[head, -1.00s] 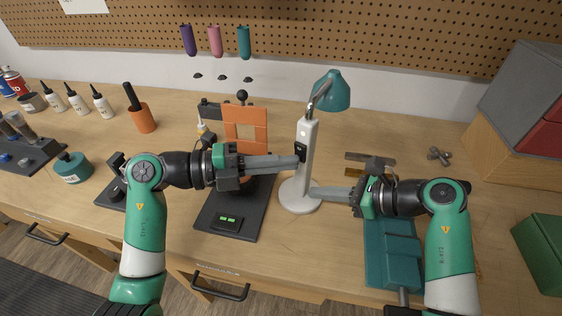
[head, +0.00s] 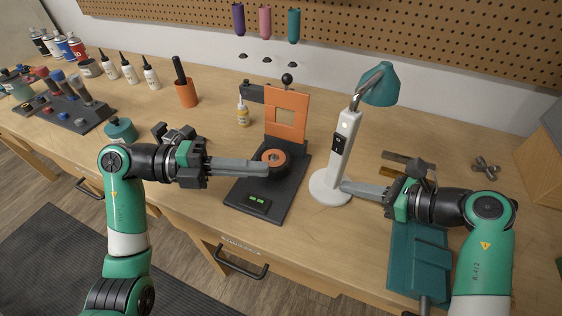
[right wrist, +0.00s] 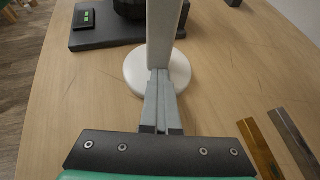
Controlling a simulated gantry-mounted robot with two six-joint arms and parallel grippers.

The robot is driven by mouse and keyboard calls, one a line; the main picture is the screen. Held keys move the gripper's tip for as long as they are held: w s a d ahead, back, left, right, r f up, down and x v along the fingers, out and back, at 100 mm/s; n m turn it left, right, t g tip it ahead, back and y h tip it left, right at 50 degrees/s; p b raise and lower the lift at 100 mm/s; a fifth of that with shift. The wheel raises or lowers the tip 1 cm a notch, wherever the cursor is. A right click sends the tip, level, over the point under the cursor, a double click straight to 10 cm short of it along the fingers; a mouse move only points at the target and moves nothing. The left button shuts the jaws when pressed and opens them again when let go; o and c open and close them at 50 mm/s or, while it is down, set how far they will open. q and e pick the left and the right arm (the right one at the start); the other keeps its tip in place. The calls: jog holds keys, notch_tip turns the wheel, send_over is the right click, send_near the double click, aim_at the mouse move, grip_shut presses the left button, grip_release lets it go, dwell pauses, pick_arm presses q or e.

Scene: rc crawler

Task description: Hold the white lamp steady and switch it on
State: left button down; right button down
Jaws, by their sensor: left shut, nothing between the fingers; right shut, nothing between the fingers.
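The white lamp (head: 344,150) stands upright on its round white base (head: 328,188), with a teal shade (head: 381,84). A black switch panel (head: 338,145) is on its post, and a small bright spot shows above it. My left gripper (head: 267,167) is shut and empty, left of the lamp and apart from it, its tips by the orange ring of the black stand. My right gripper (head: 343,187) is shut and empty, its tips low at the post. In the right wrist view the closed fingers (right wrist: 161,74) reach the post (right wrist: 162,35); whether they touch is unclear.
The black stand (head: 240,193) with an orange frame (head: 287,116) and green display is left of the lamp. Metal bars (head: 402,163) lie right of the lamp. Bottles and a pen cup (head: 186,93) are further left.

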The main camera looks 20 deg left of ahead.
jog(key=shift+f, duration=0.35)
pick_arm(q)
jog(key=shift+s+a, duration=0.15)
jog(key=shift+a, duration=0.2)
pick_arm(e)
jog(key=c, duration=1.6)
grip_release()
jog(key=c, duration=1.1)
grip_release()
jog(key=shift+r, duration=0.1)
